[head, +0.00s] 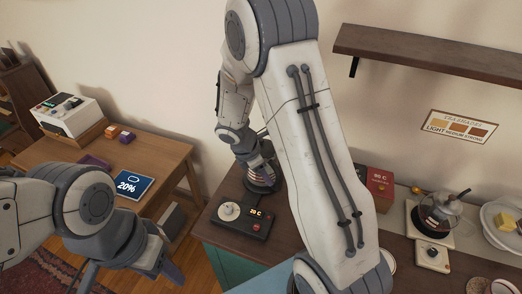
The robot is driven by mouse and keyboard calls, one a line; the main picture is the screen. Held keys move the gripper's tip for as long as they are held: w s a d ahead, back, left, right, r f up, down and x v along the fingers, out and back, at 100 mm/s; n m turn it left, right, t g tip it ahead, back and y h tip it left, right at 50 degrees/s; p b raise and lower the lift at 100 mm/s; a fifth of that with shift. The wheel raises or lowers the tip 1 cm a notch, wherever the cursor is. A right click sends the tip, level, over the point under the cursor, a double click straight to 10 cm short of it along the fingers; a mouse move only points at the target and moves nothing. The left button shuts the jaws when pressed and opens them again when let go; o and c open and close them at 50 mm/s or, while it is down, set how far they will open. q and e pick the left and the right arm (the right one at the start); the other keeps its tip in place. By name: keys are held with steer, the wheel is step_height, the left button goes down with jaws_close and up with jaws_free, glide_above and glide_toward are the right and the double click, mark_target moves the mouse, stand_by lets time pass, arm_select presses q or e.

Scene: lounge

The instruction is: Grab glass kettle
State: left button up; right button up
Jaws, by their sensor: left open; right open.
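My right gripper (263,150) is open and comes down at the top of this vessel from the upper left. Whether its fingers touch the vessel is hard to tell. My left gripper (130,272) is open and empty at the lower left, away from the counter.
Right of my arm are a red box (379,188), a glass pot with dark handle (441,212) and a white plate (501,228). A wooden table (150,156) is left; a shelf (430,52) hangs above.

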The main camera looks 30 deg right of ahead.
mark_target(277, 183)
steer(key=shift+n, duration=0.5)
steer(key=d+f, duration=0.2)
steer(key=f, duration=0.1)
steer(key=d+f, duration=0.1)
steer(key=f, duration=0.1)
steer(key=shift+w+d, duration=0.25)
steer(key=shift+d, duration=0.05)
steer(key=shift+w+p+x, duration=0.2)
steer(key=shift+p+x, duration=0.05)
steer(key=shift+x, duration=1.2)
steer(key=shift+w+p+x, duration=0.15)
steer(key=shift+p+x, duration=0.1)
steer(key=shift+x, duration=1.25)
steer(key=shift+d+r, duration=0.15)
jaws_close()
